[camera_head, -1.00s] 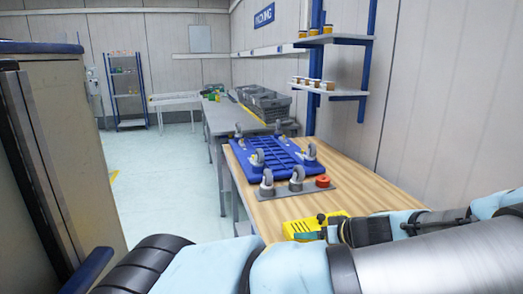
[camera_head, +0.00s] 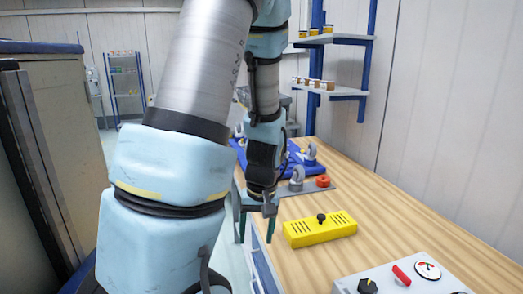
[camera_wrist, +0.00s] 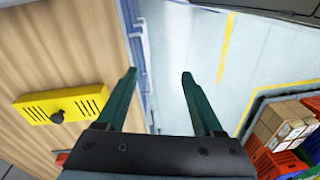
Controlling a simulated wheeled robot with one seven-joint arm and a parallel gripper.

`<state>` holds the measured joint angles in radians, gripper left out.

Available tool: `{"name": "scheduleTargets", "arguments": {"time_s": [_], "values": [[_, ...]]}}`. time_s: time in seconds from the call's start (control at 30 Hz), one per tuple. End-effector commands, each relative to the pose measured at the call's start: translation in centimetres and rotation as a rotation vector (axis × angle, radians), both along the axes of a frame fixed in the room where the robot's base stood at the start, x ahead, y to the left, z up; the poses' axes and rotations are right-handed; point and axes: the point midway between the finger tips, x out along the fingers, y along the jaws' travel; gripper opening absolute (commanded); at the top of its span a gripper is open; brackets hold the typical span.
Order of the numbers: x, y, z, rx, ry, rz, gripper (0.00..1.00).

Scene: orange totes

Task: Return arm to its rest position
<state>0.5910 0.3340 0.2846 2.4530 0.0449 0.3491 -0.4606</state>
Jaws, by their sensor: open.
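My gripper (camera_head: 256,228) hangs from my arm, which is raised and bent in the middle of the head view. Its green fingers point down beside the left edge of the wooden table (camera_head: 400,220). In the wrist view my gripper (camera_wrist: 158,75) is open, with nothing between its fingers. Below it are the table's edge and the pale floor (camera_wrist: 180,40).
A yellow box (camera_head: 320,229) with a black knob lies on the table, right of my gripper. A grey control panel (camera_head: 400,282) is nearer. A cabinet (camera_head: 60,150) stands left. Orange totes (camera_wrist: 278,161) and cartons (camera_wrist: 280,125) show in the wrist view.

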Motion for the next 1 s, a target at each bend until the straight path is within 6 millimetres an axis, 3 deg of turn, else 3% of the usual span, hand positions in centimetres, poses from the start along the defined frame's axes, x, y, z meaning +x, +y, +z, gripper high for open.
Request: {"name": "scheduleTargets", "arguments": {"time_s": [0.2,0.57,0.63,1.0], "values": [[0.1,2.6,4.1,-0.083,-0.071,-0.087,0.69],[-0.4,5.6,8.2,-0.091,-0.175,-0.201,0.69],[-0.7,5.5,6.1,-0.091,-0.163,-0.208,0.69],[-1.7,5.4,-0.9,-0.093,-0.106,-0.204,0.69]]}}
